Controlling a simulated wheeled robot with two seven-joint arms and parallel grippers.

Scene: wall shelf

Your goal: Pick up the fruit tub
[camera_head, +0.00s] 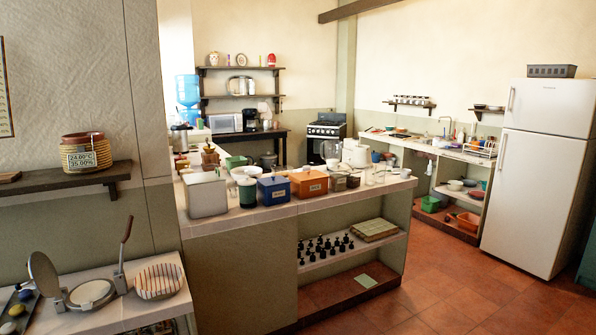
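A round, ribbed brown tub-like vessel (85,142) with a reddish rim stands on the dark wall shelf (70,178) at the left. I cannot tell whether it is the fruit tub, and no fruit shows in it. A small display with digits (82,161) is at its front and covers part of its lower side. Neither of my grippers is in view.
Below the shelf, a counter (150,311) holds an open round press (90,292) with a raised lever and a striped cloth-like round (158,281). A long counter (270,212) with boxes and jars stands in the middle. The red tiled floor (440,290) is clear at right.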

